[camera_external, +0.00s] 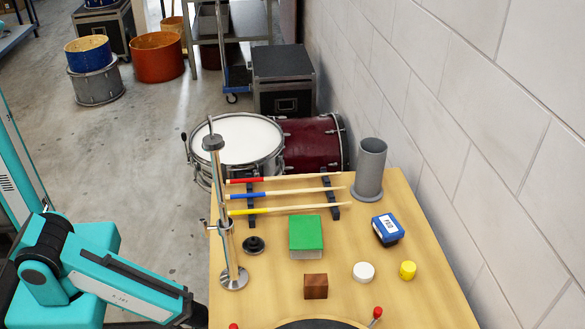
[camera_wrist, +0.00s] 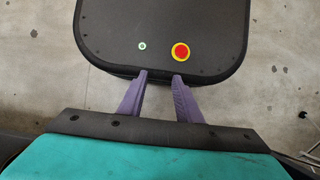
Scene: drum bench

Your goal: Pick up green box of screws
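The green box (camera_external: 306,234) sits on the wooden bench (camera_external: 400,295), near its middle, with a green top and a pale front side. A brown wooden block (camera_external: 315,287) stands just in front of it. My arm is at the lower left in the external view, left of the bench, and my gripper does not clearly show there. In the wrist view my gripper (camera_wrist: 161,78) has two purple fingers set apart with nothing between them. The wrist view shows a dark panel with a red and yellow button (camera_wrist: 180,52), and the green box is not in it.
A metal stand (camera_external: 222,215) rises at the bench's left edge. Drumsticks (camera_external: 285,193) lie on a rack behind the box, beside a grey cylinder (camera_external: 370,170). A blue box (camera_external: 387,229), white disc (camera_external: 363,271) and yellow cylinder (camera_external: 407,270) are to the right. A wall borders the right.

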